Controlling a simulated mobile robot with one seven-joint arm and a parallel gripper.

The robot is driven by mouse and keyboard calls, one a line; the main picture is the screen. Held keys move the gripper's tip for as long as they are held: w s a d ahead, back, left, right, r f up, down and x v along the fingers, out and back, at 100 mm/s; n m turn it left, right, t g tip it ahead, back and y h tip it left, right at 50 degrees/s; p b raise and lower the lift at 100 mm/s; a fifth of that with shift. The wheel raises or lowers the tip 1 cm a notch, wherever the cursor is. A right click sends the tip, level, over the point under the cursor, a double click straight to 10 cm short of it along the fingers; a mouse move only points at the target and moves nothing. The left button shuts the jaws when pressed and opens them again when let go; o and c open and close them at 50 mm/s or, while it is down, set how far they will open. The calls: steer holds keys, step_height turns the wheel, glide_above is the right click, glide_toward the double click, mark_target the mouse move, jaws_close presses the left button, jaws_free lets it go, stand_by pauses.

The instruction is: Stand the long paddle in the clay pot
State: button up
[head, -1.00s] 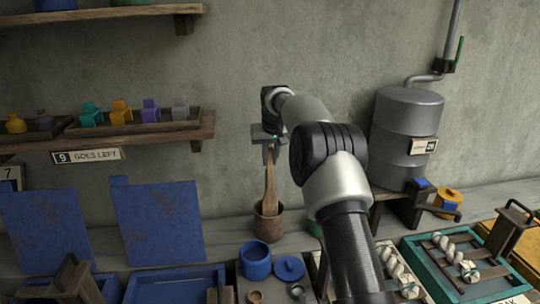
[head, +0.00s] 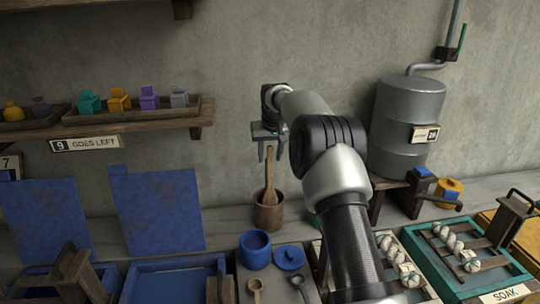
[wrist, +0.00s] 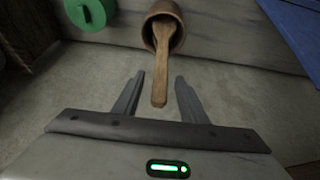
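The long paddle (head: 270,174) is wooden and stands nearly upright in the brown clay pot (head: 268,214), its upper end well above the rim. In the wrist view the paddle (wrist: 160,75) leans out of the mouth of the pot (wrist: 176,17), its end towards me. My gripper (head: 271,158) is above the pot, at the top of the paddle. Its fingers are apart, one on either side of the paddle's end with gaps between, and it also shows open in the wrist view (wrist: 156,82). The paddle's lower end is hidden inside the pot.
A blue pot (head: 256,252) and its blue lid (head: 289,257) stand in front of the clay pot. A green round lid (wrist: 91,11) lies beside it. A grey metal tank (head: 406,125) stands to the right, and a wall shelf (head: 150,124) is at the left.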

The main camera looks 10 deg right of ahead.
steer(key=s+f+p+v, duration=0.1)
steer(key=s+v, duration=0.1)
steer(key=v, duration=1.1)
steer(key=s+f+p+v, duration=0.1)
steer(key=s+v, duration=0.2)
steer(key=v, duration=1.1)
steer(key=s+r+p, duration=0.2)
steer(key=s+r, duration=0.1)
steer(key=s, duration=1.1)
steer(key=s+f+p, duration=0.1)
steer(key=s+f, duration=0.3)
steer(key=s, duration=0.6)
steer(key=s+f+t, duration=0.1)
steer(key=s+f, duration=0.3)
steer(key=s, duration=0.7)
steer(key=shift+s+f+p, duration=0.2)
steer(key=shift+f+p, duration=0.05)
steer(key=shift+p, duration=0.15)
steer(key=shift+c, duration=1)
